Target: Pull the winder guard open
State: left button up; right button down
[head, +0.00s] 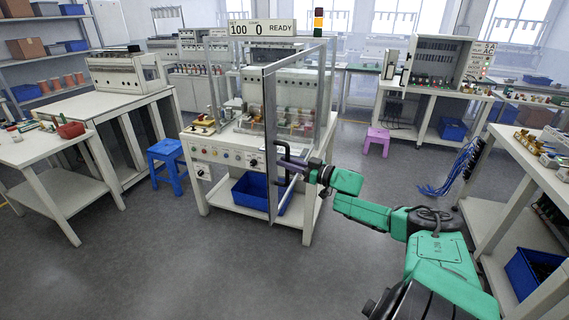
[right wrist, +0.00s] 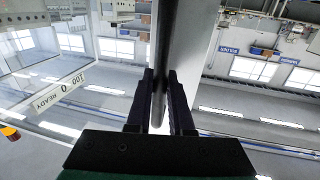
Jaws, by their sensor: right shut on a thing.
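The winder guard (head: 270,112) is a clear panel in a grey metal frame. In the head view it stands out from the front of the winder (head: 222,150) toward me, swung partly open, with its far upright by the machine's right side. My right gripper (head: 287,162) is at the guard's near upright, about mid-height. In the right wrist view, the fingers of my right gripper (right wrist: 161,105) are shut on the dark bar of the guard handle (right wrist: 164,50), beside the pale frame. The fingers partly hide the handle. My left gripper is not in view.
A blue bin (head: 250,192) sits on the winder's lower shelf, behind the guard. A blue stool (head: 167,158) stands left of the winder and a pink stool (head: 378,138) behind to the right. A bench (head: 540,172) borders my right arm's side. The floor in front is clear.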

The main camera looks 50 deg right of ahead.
jog(key=shift+w+r, duration=0.1)
jog(key=c, duration=0.8)
grip_release()
jog(key=p+v, duration=0.6)
jog(key=v, duration=0.8)
jog(key=shift+s, duration=0.35)
